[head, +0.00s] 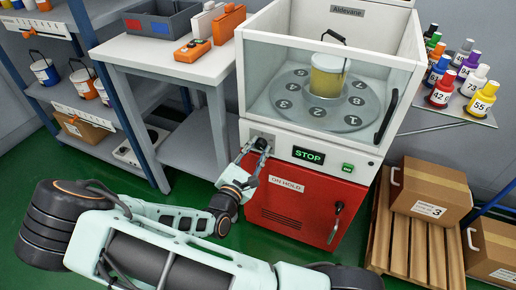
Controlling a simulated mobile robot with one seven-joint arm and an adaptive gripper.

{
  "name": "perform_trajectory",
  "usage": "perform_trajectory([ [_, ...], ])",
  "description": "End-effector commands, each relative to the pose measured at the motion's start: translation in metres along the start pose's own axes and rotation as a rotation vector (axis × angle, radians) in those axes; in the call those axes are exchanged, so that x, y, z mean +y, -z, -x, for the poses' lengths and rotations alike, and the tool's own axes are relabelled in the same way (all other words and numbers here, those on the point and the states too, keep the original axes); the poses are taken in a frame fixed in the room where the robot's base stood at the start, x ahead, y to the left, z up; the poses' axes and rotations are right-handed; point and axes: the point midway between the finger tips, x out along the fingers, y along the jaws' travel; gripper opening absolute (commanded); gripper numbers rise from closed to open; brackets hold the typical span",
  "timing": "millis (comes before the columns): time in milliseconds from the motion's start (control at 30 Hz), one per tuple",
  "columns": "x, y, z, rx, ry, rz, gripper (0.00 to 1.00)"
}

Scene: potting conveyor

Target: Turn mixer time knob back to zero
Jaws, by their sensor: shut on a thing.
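The mixer (375,150) is a white machine with a glass-sided chamber on top and a red lower door (290,212) marked "ON HOLD". My gripper (262,146) is at the left of its front control panel, in front of a grey plate. It is shut on what appears to be the time knob, which the fingers hide; I cannot read its setting. To the right on the panel are a black display (308,156) reading "STOP" in green and a small green button (347,168). A yellowish container (327,80) stands on the numbered turntable (290,108).
A white table (135,52) with a grey bin (160,20) and an orange handheld device (192,49) stands at left. Shelves with paint buckets are farther left. A pallet (408,235) with a carton (431,190) and a shelf of numbered bottles are at right.

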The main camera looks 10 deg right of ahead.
Motion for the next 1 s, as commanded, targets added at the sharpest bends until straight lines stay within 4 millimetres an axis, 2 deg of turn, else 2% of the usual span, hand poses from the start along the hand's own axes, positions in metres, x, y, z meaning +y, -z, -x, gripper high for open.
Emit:
perform_trajectory([
  [367,0.0025,-0.0051,-0.0003,0.001,0.002,0.184,0.02],
  [1000,0.0034,-0.0024,0.0001,0.000,0.001,0.783,0.02],
])
